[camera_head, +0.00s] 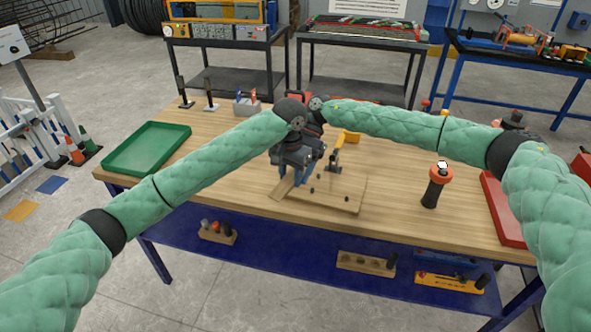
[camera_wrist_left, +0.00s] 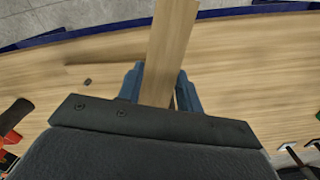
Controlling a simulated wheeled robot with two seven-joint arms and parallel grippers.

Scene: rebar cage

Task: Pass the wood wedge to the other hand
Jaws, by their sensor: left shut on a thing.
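The wood wedge (camera_wrist_left: 172,40) is a long pale piece of wood. In the left wrist view it runs between the blue fingers of my left gripper (camera_wrist_left: 160,88) and reaches past them to the top edge. In the head view, my left gripper (camera_head: 299,175) is over the middle of the workbench, shut on the wedge (camera_head: 282,188), whose end sticks out at lower left. My right arm's wrist meets the left one there, and its dark gripper (camera_head: 314,148) is crowded close beside the left. Its fingers are largely hidden, so their opening is unclear.
A wooden board (camera_head: 335,194) with small dark pegs lies below the grippers on the workbench (camera_head: 240,190). A green tray (camera_head: 148,147) is at left. An orange-topped black tool (camera_head: 436,184) and a red tray (camera_head: 500,210) are at right. The front left bench top is clear.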

